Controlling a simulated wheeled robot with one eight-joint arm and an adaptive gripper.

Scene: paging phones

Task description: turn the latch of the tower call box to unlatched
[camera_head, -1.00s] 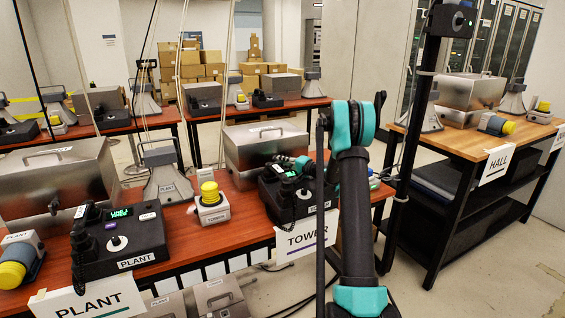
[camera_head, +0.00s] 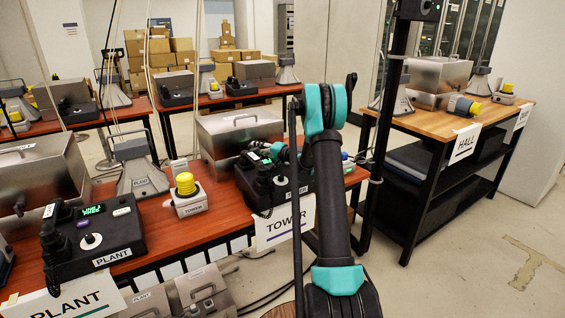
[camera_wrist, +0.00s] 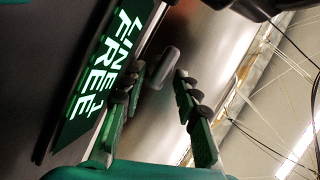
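The tower call box (camera_head: 222,143) is a silver metal case with a top handle, at the back of the red-brown table behind the TOWER sign. Its metal face (camera_wrist: 185,30) fills the upper middle of the wrist view. A small grey rounded piece (camera_wrist: 168,66), seemingly its latch, stands out from that face near my fingertips. My gripper (camera_wrist: 160,75) is open, one finger on either side of the line to that piece. I cannot tell whether they touch it. In the head view my teal wrist (camera_head: 280,152) reaches over the tower phone, and the latch is hidden.
The black tower phone (camera_head: 300,188) sits in front of the case; its lit screen (camera_wrist: 105,75) reads LINE 1 FREE, close beside my fingers. A yellow-topped TOWER beacon (camera_head: 190,204) and the PLANT phone (camera_head: 120,238) stand left. Floor at right (camera_head: 480,245) is clear.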

